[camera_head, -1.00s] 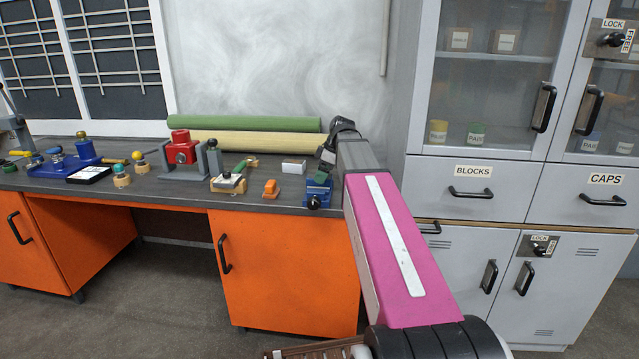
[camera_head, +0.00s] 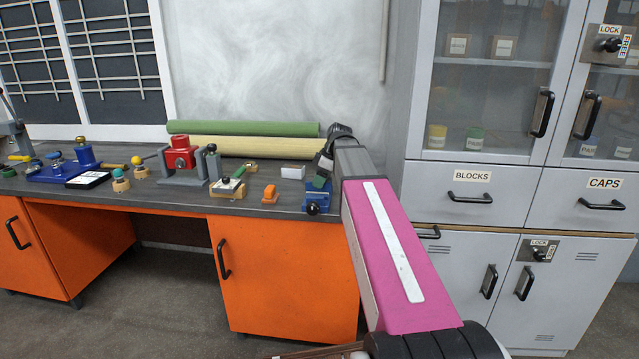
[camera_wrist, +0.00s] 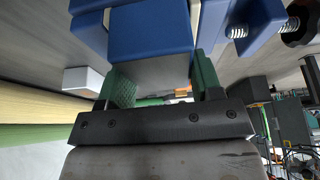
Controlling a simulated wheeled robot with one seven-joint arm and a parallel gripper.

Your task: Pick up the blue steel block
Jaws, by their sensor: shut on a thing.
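The blue steel block (camera_wrist: 150,32) is at the top middle of the wrist view, with its grey face toward my gripper. My gripper (camera_wrist: 163,75) has its green finger pads on either side of the block and is shut on it. Blue vise parts (camera_wrist: 250,22) with springs and a dark knob lie close beside the block; I cannot tell whether they touch it. In the head view my gripper (camera_head: 322,178) points down over the blue vise (camera_head: 317,198) at the right end of the bench. The block is not clearly distinguishable there.
A white block (camera_head: 293,172) and an orange piece (camera_head: 270,193) sit left of the vise. Green (camera_head: 243,128) and cream (camera_head: 245,146) rolls lie along the bench's back. A grey cabinet (camera_head: 472,203) stands close on the right. Several tools fill the left.

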